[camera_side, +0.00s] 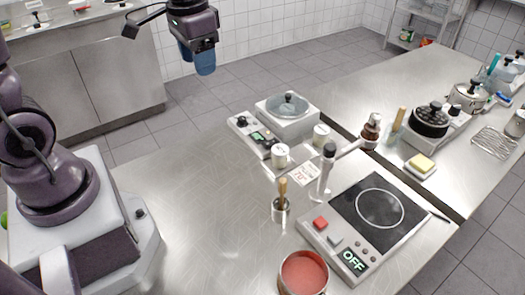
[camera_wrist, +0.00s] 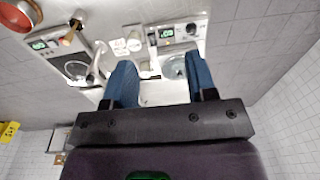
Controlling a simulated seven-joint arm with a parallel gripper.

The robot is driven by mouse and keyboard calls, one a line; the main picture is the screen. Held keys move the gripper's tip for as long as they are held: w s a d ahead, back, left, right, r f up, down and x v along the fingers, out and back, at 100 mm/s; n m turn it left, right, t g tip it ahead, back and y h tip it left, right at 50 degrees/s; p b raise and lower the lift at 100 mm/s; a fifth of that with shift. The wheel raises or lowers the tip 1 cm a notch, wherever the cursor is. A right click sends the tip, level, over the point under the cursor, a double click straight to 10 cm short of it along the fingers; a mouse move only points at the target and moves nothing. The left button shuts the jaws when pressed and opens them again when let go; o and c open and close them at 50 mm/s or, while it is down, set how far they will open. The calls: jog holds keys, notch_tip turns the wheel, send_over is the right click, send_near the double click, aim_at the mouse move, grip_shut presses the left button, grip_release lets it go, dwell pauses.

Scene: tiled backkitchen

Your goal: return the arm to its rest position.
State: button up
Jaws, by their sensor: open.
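My gripper (camera_side: 205,64) is raised high at the top of the side view, with blue fingers pointing down and clear of the steel table. In the wrist view my gripper (camera_wrist: 161,82) shows its two blue fingers spread apart with nothing held between them. Below it in that view are a white device with a green display and a round lidded vessel. My dark purple arm base stands on the left side of the side view.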

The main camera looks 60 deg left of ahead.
jog(key=s+d+r+t, duration=0.4)
jog(key=s+d+r, duration=0.2)
jog(key=s, duration=0.4)
jog(key=shift+s+d+r+t+h, duration=0.2)
jog(key=shift+d+r+t+h, duration=0.15)
jog(key=shift+r, duration=0.45)
